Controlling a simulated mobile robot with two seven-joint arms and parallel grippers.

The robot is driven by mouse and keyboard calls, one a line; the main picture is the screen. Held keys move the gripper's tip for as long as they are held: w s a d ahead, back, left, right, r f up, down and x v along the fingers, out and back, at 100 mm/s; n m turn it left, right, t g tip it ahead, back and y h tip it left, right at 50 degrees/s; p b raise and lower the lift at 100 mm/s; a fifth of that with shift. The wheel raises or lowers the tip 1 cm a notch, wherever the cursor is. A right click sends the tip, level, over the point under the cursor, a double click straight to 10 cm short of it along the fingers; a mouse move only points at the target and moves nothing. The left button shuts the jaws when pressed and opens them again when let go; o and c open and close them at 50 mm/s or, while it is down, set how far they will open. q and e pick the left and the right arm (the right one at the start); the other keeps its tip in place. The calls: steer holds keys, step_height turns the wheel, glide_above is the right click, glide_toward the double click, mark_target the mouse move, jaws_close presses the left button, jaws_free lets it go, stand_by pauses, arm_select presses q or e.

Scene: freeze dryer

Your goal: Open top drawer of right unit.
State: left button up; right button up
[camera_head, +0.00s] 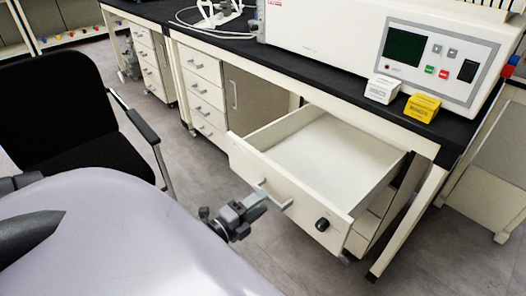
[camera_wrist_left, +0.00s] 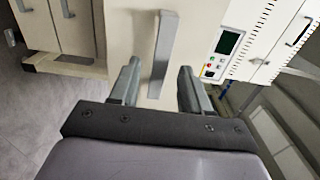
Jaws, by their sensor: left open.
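The top drawer (camera_head: 310,165) of the right unit stands pulled far out in the head view, and its white inside shows empty. Its grey bar handle (camera_head: 272,195) is on the drawer front, with a dark round lock to the right of it. My left gripper (camera_head: 258,200) is at the handle. In the left wrist view the handle (camera_wrist_left: 163,50) stands between the two spread fingers of the gripper (camera_wrist_left: 158,88), with gaps on both sides. The gripper is open. My right gripper is not in view.
The black-topped bench (camera_head: 310,82) carries the freeze dryer (camera_head: 350,40), a white box (camera_head: 382,89) and a yellow box (camera_head: 422,107). A black chair (camera_head: 70,120) stands at left. Another drawer unit (camera_head: 200,90) is under the bench. Grey floor is clear below the drawer.

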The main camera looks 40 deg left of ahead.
arm_select(q)
steer(key=s, duration=0.5)
steer(key=shift+a, duration=0.2)
stand_by(0.3)
steer(key=s+d+f+n+g+h+p, duration=0.1)
steer(key=s+d+n+g, duration=0.25)
steer(key=d+n, duration=0.55)
steer(key=s+d+f+n+g+h+p, duration=0.1)
steer(key=s+d+f+n+g, duration=0.2)
steer(key=d+n, duration=0.55)
step_height(320, 180, up, 14)
steer(key=a+g+y+p, duration=0.1)
steer(key=p, duration=1.4)
steer(key=shift+s+a+m, duration=0.2)
steer(key=shift+a+m, duration=0.1)
steer(key=shift+m, duration=0.15)
